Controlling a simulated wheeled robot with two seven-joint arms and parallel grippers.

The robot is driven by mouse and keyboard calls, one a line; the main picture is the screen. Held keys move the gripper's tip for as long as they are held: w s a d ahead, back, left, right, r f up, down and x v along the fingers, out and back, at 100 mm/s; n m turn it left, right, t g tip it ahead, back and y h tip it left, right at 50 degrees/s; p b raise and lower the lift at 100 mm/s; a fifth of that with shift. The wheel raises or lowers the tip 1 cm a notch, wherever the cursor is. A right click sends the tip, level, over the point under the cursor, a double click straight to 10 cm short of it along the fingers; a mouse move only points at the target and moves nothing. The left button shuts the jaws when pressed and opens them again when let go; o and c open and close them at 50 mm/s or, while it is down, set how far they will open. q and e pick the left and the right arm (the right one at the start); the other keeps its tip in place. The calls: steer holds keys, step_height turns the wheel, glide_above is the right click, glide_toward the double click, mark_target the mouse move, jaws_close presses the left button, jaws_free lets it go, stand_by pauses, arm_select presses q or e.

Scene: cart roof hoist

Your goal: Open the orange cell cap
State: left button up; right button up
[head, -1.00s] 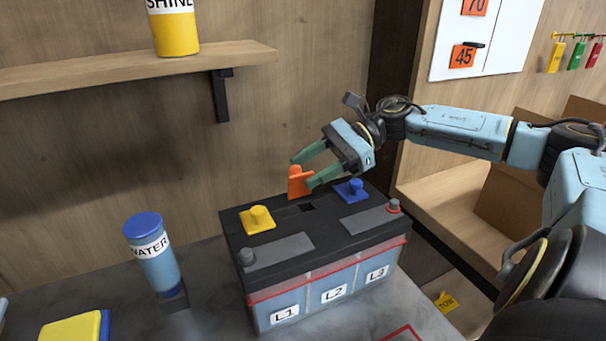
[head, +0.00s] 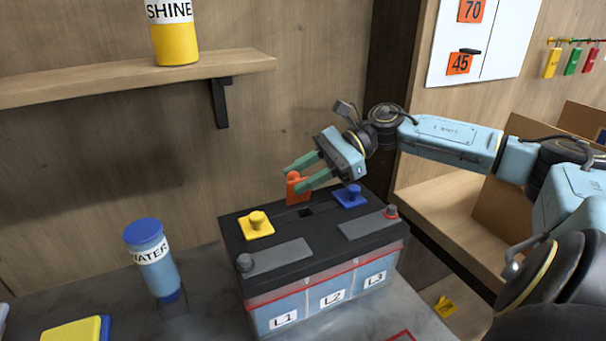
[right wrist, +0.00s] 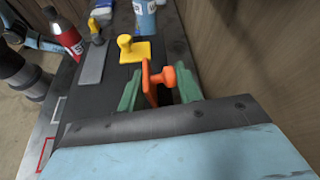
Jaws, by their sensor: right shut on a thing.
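The orange cell cap (head: 295,189) stands upright at the back of the black battery top (head: 277,253), beside an uncovered dark square opening (head: 306,212). My right gripper (head: 294,178) reaches in from the right with its green fingers on the cap, shut on it. In the right wrist view, the orange cap (right wrist: 165,77) shows its plate edge-on and its round knob between the green fingers (right wrist: 160,92). The yellow cap (head: 256,224) and blue cap (head: 350,195) lie flat on the battery. My left gripper is out of view.
A WATER bottle (head: 151,258) stands left of the battery on the grey bench. A yellow and blue block (head: 72,330) lies at front left. A shelf (head: 120,77) with a SHINE bottle (head: 173,32) is above. The wooden wall is close behind the battery.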

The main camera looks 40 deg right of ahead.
mark_target(297, 173)
steer(key=shift+w, duration=0.2)
steer(key=shift+w+r+m, duration=0.1)
steer(key=shift+m, duration=0.2)
steer(key=shift+w+d+f+m+g+y+p, duration=0.2)
steer(key=shift+w+d+m+g+y+p, duration=0.1)
steer(key=shift+w+m+g+p, duration=0.35)
arm_select(q)
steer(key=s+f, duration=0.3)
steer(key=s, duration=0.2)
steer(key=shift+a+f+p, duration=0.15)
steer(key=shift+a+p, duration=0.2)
steer(key=shift+p, duration=0.05)
arm_select(e)
steer(key=shift+w+d+f+m+g, duration=0.1)
steer(key=shift+w+f+m+g, duration=0.15)
steer(key=shift+m, duration=0.25)
steer(key=shift+w+f+m+g, duration=0.15)
steer(key=shift+m+g, duration=0.15)
steer(key=shift+m, duration=0.15)
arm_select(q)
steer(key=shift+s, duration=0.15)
arm_select(e)
steer(key=o, duration=0.8)
steer(key=shift+f, duration=0.15)
steer(key=shift+o, duration=0.2)
